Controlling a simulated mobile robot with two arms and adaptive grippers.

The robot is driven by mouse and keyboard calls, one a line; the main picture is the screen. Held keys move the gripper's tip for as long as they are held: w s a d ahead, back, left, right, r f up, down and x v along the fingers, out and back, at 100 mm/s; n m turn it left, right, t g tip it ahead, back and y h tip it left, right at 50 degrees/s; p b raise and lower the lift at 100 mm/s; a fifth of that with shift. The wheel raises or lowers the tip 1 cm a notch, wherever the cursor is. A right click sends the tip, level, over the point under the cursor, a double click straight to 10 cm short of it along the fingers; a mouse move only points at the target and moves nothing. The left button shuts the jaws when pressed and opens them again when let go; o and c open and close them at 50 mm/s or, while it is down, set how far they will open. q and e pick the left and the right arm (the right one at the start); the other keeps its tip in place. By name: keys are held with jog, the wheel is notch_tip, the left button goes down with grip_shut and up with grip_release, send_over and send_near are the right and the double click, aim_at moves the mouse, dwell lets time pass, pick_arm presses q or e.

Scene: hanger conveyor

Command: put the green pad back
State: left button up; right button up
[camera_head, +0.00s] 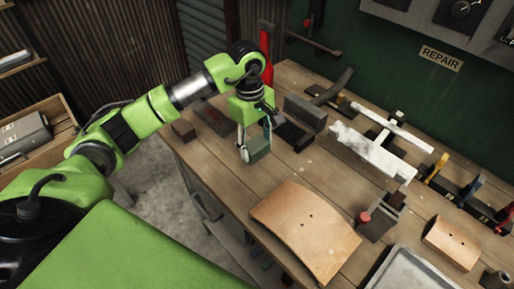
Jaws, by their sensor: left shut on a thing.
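The green pad (260,147) is a small dark-green block near the left end of the wooden workbench (235,190). My left gripper (256,140) points down over it and is shut on it. The pad hangs between the fingers, close to the bench top; I cannot tell whether it touches the wood. A dark open holder (293,135) lies just right of the pad, beside a dark grey block (306,112). My right gripper is not in view.
A curved wooden panel (305,229) lies at the front middle. A small vise-like tool with a red knob (365,217) stands right of it. Whitish metal parts (372,150) lie toward the back. Brown blocks (184,130) sit at the left edge. Bare wood lies between pad and panel.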

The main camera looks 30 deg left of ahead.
aim_at(256, 143)
pick_arm(q)
jog(key=f+p, duration=0.2)
jog(key=f, duration=0.1)
jog(key=shift+w, duration=0.2)
jog(key=shift+f, duration=0.4)
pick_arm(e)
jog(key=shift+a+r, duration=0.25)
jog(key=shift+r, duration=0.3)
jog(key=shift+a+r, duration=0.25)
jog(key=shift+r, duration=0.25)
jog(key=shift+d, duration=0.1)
pick_arm(q)
jog(key=shift+f, duration=0.15)
jog(key=o, duration=1.5)
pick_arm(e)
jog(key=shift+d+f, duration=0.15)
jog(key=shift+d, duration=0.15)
